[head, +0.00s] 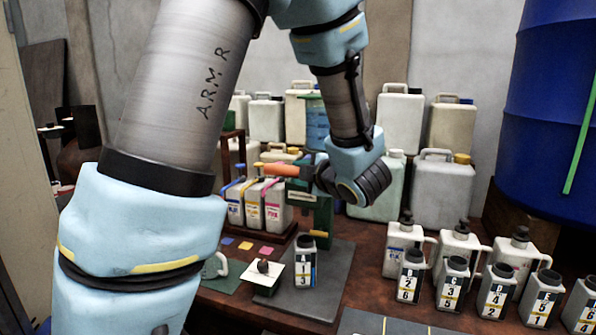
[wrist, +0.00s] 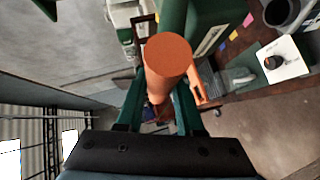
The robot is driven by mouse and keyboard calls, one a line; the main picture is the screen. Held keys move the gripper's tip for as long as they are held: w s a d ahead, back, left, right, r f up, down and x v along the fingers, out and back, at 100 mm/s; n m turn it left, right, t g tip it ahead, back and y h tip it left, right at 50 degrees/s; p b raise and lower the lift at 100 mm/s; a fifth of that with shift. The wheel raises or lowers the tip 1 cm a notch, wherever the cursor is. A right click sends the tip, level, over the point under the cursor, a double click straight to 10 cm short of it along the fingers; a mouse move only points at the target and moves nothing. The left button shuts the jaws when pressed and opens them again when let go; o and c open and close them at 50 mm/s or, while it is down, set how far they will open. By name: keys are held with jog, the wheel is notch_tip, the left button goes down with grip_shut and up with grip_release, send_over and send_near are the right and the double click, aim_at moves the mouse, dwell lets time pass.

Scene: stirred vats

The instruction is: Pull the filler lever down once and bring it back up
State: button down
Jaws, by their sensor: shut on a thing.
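The filler lever's orange handle (head: 280,170) sticks out to the left near the top of the green filler stand (head: 321,212) in the head view. In the wrist view the handle (wrist: 167,60) lies between the two green fingers of my gripper (wrist: 162,92), its round end towards the camera. My gripper (head: 303,173) is shut on the handle, which looks about level. My wrist hides part of the stand's top and the lever's pivot. A small bottle labelled 1 and 3 (head: 304,268) stands upright on the dark base plate (head: 330,290) below.
Capped jugs with blue, orange and pink tops (head: 255,204) stand left of the filler. Several numbered bottles (head: 453,285) stand at the right. Large canisters (head: 400,120) line the back, and a blue drum (head: 550,100) is at far right. A white card (head: 269,284) lies near the plate.

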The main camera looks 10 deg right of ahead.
jog(key=w+d+r+p, duration=0.2)
jog(key=w+d+r, duration=0.1)
jog(key=w+r, duration=0.4)
jog(key=shift+d+r, duration=0.4)
jog(key=shift+r, duration=0.3)
jog(key=c, duration=0.5)
grip_release()
jog(key=shift+f, duration=0.1)
jog(key=shift+c, duration=0.2)
jog(key=b+v, duration=0.2)
jog(key=v, duration=0.8)
jog(key=shift+s+d+b, duration=0.2)
jog(key=shift+s+b, duration=0.15)
